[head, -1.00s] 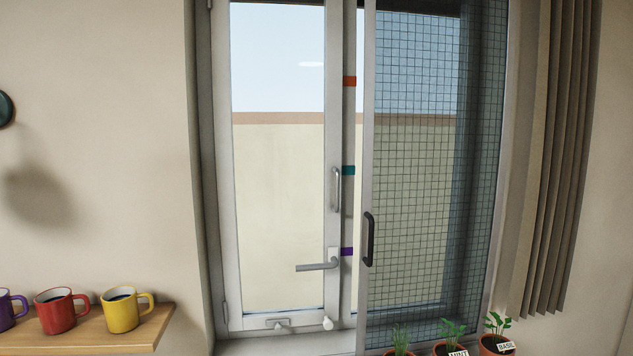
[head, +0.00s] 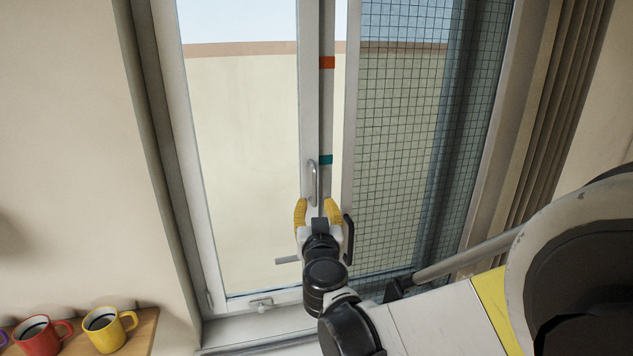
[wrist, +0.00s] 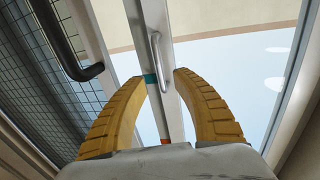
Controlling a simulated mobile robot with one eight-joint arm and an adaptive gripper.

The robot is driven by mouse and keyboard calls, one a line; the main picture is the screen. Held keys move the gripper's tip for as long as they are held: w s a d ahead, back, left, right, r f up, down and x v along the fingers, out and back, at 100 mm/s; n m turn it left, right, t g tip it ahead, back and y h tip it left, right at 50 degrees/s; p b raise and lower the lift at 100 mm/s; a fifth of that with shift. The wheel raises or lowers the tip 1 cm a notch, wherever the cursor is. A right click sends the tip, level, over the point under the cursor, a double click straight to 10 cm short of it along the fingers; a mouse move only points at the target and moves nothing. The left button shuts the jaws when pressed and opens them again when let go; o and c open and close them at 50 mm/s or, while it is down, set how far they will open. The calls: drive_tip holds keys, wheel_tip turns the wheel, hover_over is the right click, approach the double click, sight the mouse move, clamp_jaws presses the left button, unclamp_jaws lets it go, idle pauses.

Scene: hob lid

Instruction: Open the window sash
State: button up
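The window sash (head: 307,110) is a white-framed glass pane in the left half of the window. A silver bow handle (head: 313,183) stands upright on its right stile; it also shows in the wrist view (wrist: 156,60). Below it, the grey lever handle (head: 287,260) lies horizontal, its tip pointing left; my gripper hides its pivot end. My gripper (head: 316,204) has yellow ribbed fingers spread apart, with nothing between them. In the head view it overlaps the stile just below the bow handle. In the wrist view the bow handle lies just beyond the fingertips (wrist: 158,76); I see no contact.
A mesh screen (head: 400,130) with a black handle (head: 348,238) covers the right half, close beside my right finger. Orange (head: 327,62) and teal (head: 326,160) bands mark the post. Mugs (head: 103,328) stand on a shelf at lower left. A sill latch (head: 261,304) is below the pane.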

sight(314, 190)
drive_tip(key=w, duration=0.8)
drive_tip(key=shift+w+a+p, duration=0.3)
drive_tip(key=shift+p, duration=0.05)
drive_tip(key=shift+c, duration=0.5)
